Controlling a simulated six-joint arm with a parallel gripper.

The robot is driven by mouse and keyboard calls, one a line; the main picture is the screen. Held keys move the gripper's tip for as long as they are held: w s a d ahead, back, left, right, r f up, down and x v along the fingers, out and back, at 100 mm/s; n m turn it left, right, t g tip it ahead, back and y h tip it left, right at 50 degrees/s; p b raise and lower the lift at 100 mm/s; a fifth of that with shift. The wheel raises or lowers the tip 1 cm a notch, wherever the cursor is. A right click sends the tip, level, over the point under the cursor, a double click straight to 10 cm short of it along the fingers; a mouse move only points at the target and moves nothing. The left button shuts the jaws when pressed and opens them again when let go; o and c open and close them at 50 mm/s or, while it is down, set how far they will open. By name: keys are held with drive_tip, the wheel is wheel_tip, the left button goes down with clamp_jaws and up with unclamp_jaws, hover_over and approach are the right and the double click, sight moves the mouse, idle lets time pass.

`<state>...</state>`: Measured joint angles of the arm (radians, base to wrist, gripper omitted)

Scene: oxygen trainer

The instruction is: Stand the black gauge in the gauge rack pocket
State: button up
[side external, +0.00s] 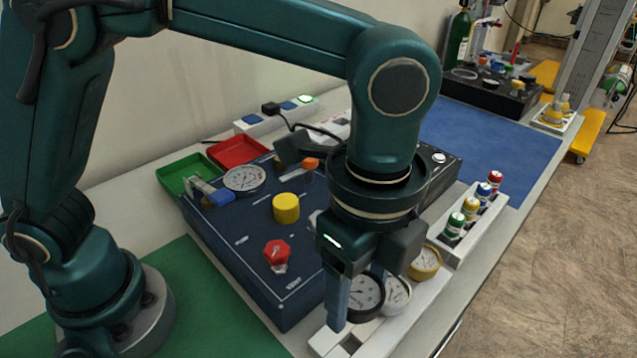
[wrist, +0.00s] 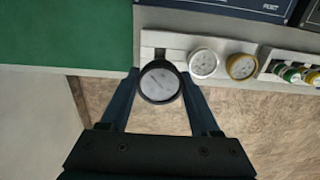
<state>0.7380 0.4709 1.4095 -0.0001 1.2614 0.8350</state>
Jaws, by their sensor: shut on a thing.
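The black gauge (side external: 362,296) has a black rim and a pale round dial. My gripper (wrist: 160,80) is shut on it, with one finger on each side of the rim in the wrist view, where the gauge (wrist: 158,84) faces the camera. The white gauge rack (side external: 325,342) runs along the table edge, and it also shows in the wrist view (wrist: 149,39). A dark empty pocket (side external: 350,344) shows at its near end. The gauge is at this end of the rack; its lower part is hidden, and I cannot tell whether it touches the rack.
A white-rimmed gauge (side external: 396,295) and a gold gauge (side external: 425,263) stand in the rack close beside the black one. The dark blue trainer panel (side external: 240,250) with knobs is left of the rack. Several coloured-cap bottles (side external: 470,208) stand in another holder behind.

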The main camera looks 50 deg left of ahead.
drive_tip(key=shift+f, duration=2.5)
drive_tip(key=shift+f, duration=0.8)
drive_tip(key=shift+f, duration=0.35)
drive_tip(key=shift+f, duration=0.35)
drive_tip(key=o, duration=1.3)
drive_tip(key=shift+o, duration=0.2)
